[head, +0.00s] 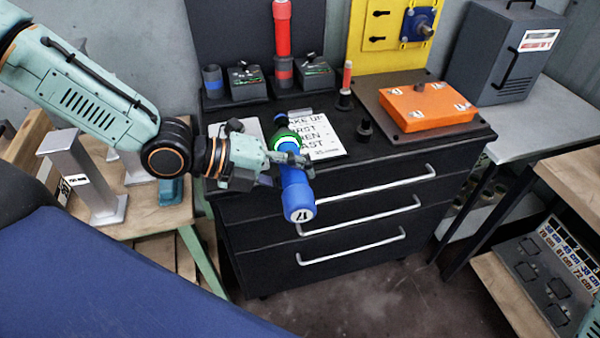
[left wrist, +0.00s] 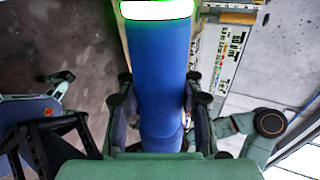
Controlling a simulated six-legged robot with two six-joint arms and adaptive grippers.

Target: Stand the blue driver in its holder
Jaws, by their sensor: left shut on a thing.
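The blue driver (head: 296,185) is in my left gripper (head: 288,160), which is shut on it above the front edge of the black cabinet. The driver is tilted, its end marked 17 towards me and a glowing green band near its far end. In the left wrist view, the blue shaft (left wrist: 160,70) runs between the two fingers of the left gripper (left wrist: 162,105). A black holder with a blue band (head: 212,80) stands empty at the back left of the cabinet top, apart from the driver. My right gripper is not seen.
A red driver (head: 282,30) stands in a red-banded holder (head: 284,72) right of the blue-banded one. Black boxes (head: 245,82) stand between and beside the holders. A printed sheet (head: 318,135) and an orange case (head: 428,105) lie on the cabinet top (head: 385,145).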

